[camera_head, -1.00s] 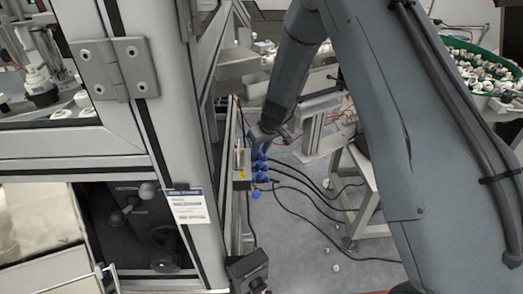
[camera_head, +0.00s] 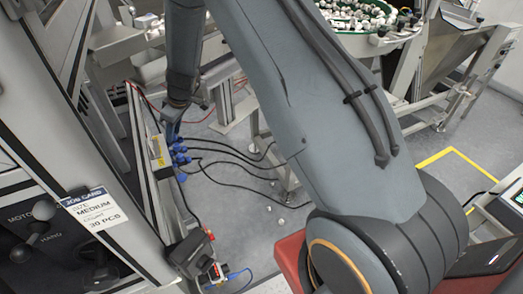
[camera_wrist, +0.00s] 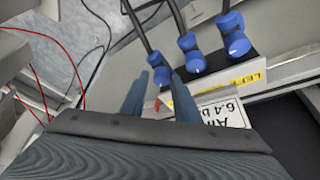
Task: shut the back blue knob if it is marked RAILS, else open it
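A row of blue knobs (camera_head: 179,149) with black hoses sits on a valve block on the side of the machine frame. In the wrist view three show: a right one (camera_wrist: 233,36), a middle one (camera_wrist: 190,52) and a left one (camera_wrist: 159,68). My gripper (camera_wrist: 159,76) has its two fingers apart, with the left knob at or just beyond the fingertips; I cannot tell whether they touch. In the head view my gripper (camera_head: 172,122) is at the upper end of the row. A yellow label strip (camera_wrist: 254,77) is only partly visible; I cannot read RAILS on it.
A white pressure label (camera_wrist: 232,110) and a red pointer (camera_wrist: 158,104) lie close to my fingers. Black hoses (camera_head: 228,153) run right from the block. A job card (camera_head: 93,207) hangs on the frame. A control box (camera_head: 190,250) stands below. Open floor lies to the right.

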